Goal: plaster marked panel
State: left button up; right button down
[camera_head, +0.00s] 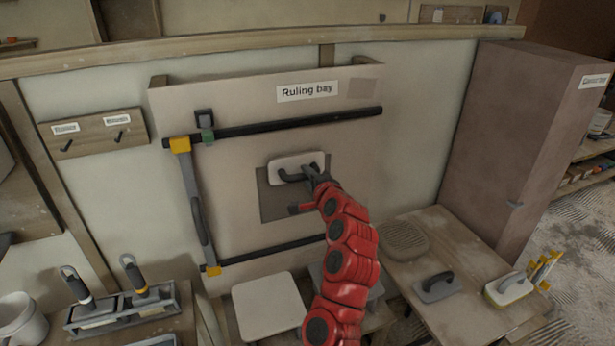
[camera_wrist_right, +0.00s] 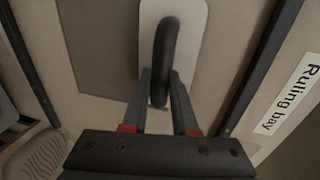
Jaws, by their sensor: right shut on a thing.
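The upright panel (camera_head: 235,165) is a pale board with a "Ruling bay" label (camera_head: 307,92). A darker grey rectangle (camera_head: 280,208) is marked near its middle; it also shows in the wrist view (camera_wrist_right: 100,45). My right gripper (camera_head: 312,178) is shut on the black handle of a float with a pale plate (camera_head: 283,163). The plate faces the panel and overlaps the upper part of the grey rectangle; I cannot tell whether it touches. In the wrist view the fingers (camera_wrist_right: 160,92) are on either side of the handle (camera_wrist_right: 163,55). My left gripper is not in view.
Two black rails (camera_head: 285,123) cross the panel, with a yellow-ended straightedge (camera_head: 191,190) at left. A pale square board (camera_head: 267,305) lies below. On the right bench (camera_head: 455,310) are a grey float (camera_head: 437,287) and a yellow-edged float (camera_head: 508,289). A trowel rack (camera_head: 120,315) stands at lower left.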

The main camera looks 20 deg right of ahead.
jog(key=shift+w, duration=0.55)
jog(key=shift+f+b, duration=2.15)
jog(key=shift+f, duration=2.35)
jog(key=shift+f+b, duration=2.6)
jog(key=shift+f, duration=1.95)
notch_tip(320, 180, up, 9)
jog(key=p, duration=0.7)
jog(key=shift+w, duration=0.1)
jog(key=shift+r+p, duration=3.4)
jog(key=shift+r, duration=1.3)
notch_tip(320, 180, down, 14)
jog(key=b, duration=0.8)
jog(key=shift+b, duration=0.3)
